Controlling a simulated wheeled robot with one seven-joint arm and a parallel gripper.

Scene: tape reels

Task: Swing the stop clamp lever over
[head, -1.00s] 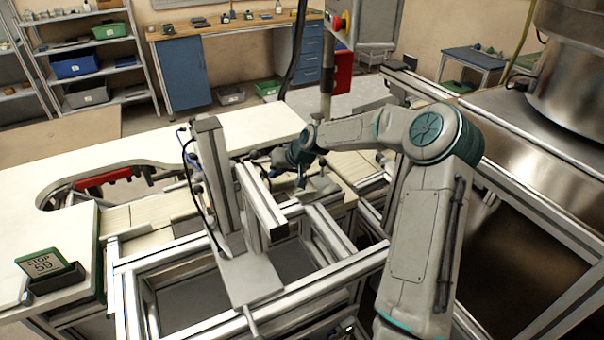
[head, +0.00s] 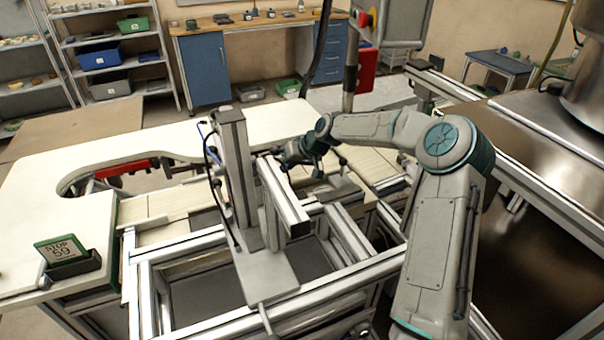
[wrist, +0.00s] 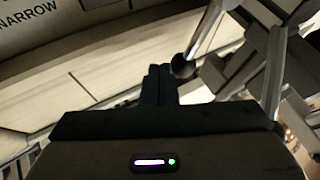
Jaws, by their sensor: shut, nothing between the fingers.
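The clamp lever shows in the wrist view as a pale metal rod (wrist: 207,32) ending in a black ball knob (wrist: 183,66). My gripper (wrist: 160,76) is shut and empty, its dark fingertips close to the left of the knob. I cannot tell whether they touch it. In the head view my gripper (head: 317,171) is small and low over the slatted track, behind the upright metal column. The lever cannot be made out clearly there.
The metal column (head: 236,170) and frame rails (head: 350,237) stand close to my arm. A pale slatted surface (wrist: 75,85) lies under the gripper, with a panel marked NARROW (wrist: 40,22). A green STOP 59 sign (head: 62,250) stands at left.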

